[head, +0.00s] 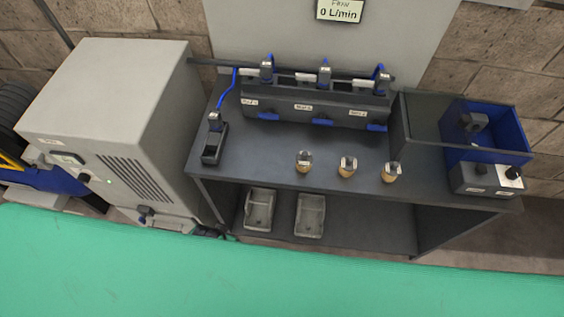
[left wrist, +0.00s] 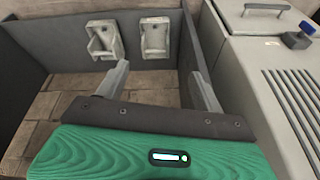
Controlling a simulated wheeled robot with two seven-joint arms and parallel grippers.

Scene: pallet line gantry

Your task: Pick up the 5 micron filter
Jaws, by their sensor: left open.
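Three small filters with tan bodies and metallic tops stand upright in a row on the dark bench: a left one (head: 303,162), a middle one (head: 347,167) and a right one (head: 391,173). I see no readable marking on them, so I cannot tell which is the 5 micron filter. My left gripper (left wrist: 158,72) shows in the left wrist view with its two grey fingers wide apart and nothing between them. It faces the bench's lower part, and no filter shows there. Neither gripper is in the head view.
The dark bench (head: 265,165) carries a manifold block (head: 315,107), a small black device (head: 215,145) with a blue tube, and a blue bin (head: 512,137) at right. Two grey trays (head: 260,209) (head: 310,215) sit below. A grey cabinet (head: 105,110) stands left. A sign reads 0 L/min.

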